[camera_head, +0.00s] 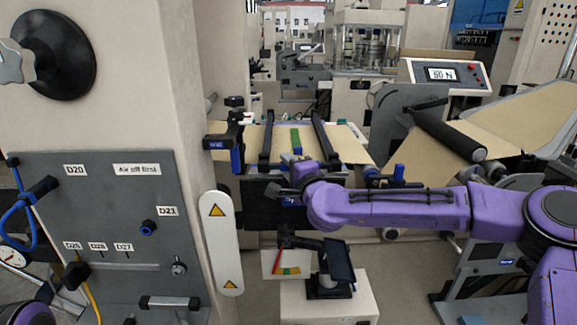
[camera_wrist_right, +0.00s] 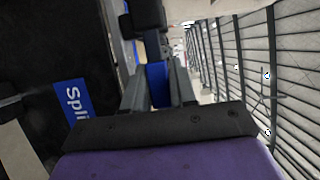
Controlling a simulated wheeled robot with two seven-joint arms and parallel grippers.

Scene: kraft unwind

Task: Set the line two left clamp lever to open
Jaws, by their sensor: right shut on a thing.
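My right gripper (camera_head: 277,189) reaches in from the right to the front edge of the splice table (camera_head: 348,142). In the right wrist view its two fingers (camera_wrist_right: 158,82) are shut on a blue lever handle (camera_wrist_right: 157,88), with a black part beyond them. In the head view the held handle is mostly hidden by the gripper. Two dark clamp bars lie across the table, a left one (camera_head: 266,145) and a right one (camera_head: 326,144). Another blue handle (camera_head: 398,173) shows at the right. My left gripper is out of view.
A black panel with a blue label (camera_wrist_right: 72,100) is close beside the gripper. A grey valve panel (camera_head: 110,215) and a white warning plate (camera_head: 221,240) stand at the left. A small stand with a dark tablet (camera_head: 339,260) is below my right arm. A dark roller (camera_head: 450,130) is at the right.

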